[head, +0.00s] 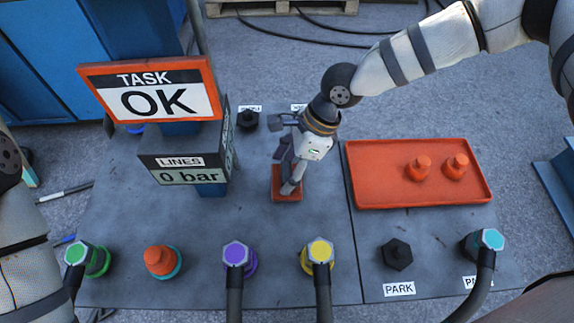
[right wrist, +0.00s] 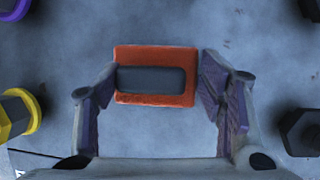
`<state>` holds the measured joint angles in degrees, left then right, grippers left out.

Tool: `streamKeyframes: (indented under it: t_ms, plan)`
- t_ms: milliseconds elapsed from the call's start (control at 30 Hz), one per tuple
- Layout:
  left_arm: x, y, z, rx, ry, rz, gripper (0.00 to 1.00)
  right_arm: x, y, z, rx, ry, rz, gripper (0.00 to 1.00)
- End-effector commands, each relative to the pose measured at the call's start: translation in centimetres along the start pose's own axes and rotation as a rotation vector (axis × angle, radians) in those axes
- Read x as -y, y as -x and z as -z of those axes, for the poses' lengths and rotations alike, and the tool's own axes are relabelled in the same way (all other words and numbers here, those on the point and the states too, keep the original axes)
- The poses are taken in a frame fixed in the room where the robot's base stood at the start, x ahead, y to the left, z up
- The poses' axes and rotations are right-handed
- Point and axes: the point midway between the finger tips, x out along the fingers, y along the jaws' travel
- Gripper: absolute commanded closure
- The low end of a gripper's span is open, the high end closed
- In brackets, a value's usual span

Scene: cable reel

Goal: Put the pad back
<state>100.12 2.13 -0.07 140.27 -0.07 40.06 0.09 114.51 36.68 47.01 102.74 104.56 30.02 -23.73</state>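The pad (head: 286,185) shows in the head view as an orange-red square on the grey table, partly hidden under my right gripper (head: 290,178). In the right wrist view the orange pad (right wrist: 155,98) carries a dark grey block (right wrist: 150,79) on top. My right gripper (right wrist: 160,80) is open over it, with one finger at each side of the pad; whether the fingers touch it I cannot tell. My left arm shows at the left edge of the head view, but its gripper is out of view.
An orange tray (head: 385,187) with two orange caps stands right. Along the front are a green (head: 76,254), a purple (head: 237,254), a yellow (head: 320,251) and a teal connector (head: 488,241). A sign (head: 152,92) reads "TASK OK"; a display (head: 186,172) reads "0 bar".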

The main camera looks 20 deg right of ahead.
Motion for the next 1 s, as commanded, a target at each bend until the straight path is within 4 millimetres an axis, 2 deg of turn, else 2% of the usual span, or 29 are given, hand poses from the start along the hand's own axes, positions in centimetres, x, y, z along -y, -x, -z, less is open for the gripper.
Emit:
streamKeyframes:
  t_ms: [33, 100, 367, 467, 567, 800, 900, 1000]
  plan:
    - [0.0, -0.1, 0.0, 0.002, 0.0, 0.0, 0.38, 0.0, -0.1, 0.1, 0.0, -0.001, -0.002, 0.28]
    - [0.0, -0.1, 0.0, 0.001, 0.0, 0.0, 0.38, 0.0, -0.1, 0.0, 0.0, -0.001, -0.001, 0.16]
    - [0.0, 0.0, 0.0, 0.001, 0.0, 0.0, 0.38, 0.0, 0.0, 0.0, 0.0, -0.001, -0.001, 0.16]
    - [0.0, 0.3, 0.1, -0.008, 0.0, 0.0, 0.38, 0.0, 0.6, -0.2, 0.001, -0.001, 0.002, 0.16]
    - [0.0, 0.4, 0.2, -0.01, 0.0, 0.0, 0.38, 0.1, 2.6, -0.2, 0.003, -0.003, 0.005, 0.16]
    - [0.0, 1.1, 0.5, -0.028, 0.0, -0.001, 0.38, 0.1, 9.3, -0.3, 0.004, -0.001, 0.006, 0.16]
    - [0.0, 1.3, 0.6, -0.034, 0.0, -0.002, 0.38, 0.1, 11.1, -0.2, 0.002, -0.002, 0.004, 0.16]
    - [-0.1, 1.4, 0.7, -0.036, 0.0, -0.002, 0.38, 0.0, 12.0, -0.2, 0.001, -0.001, 0.001, 0.16]
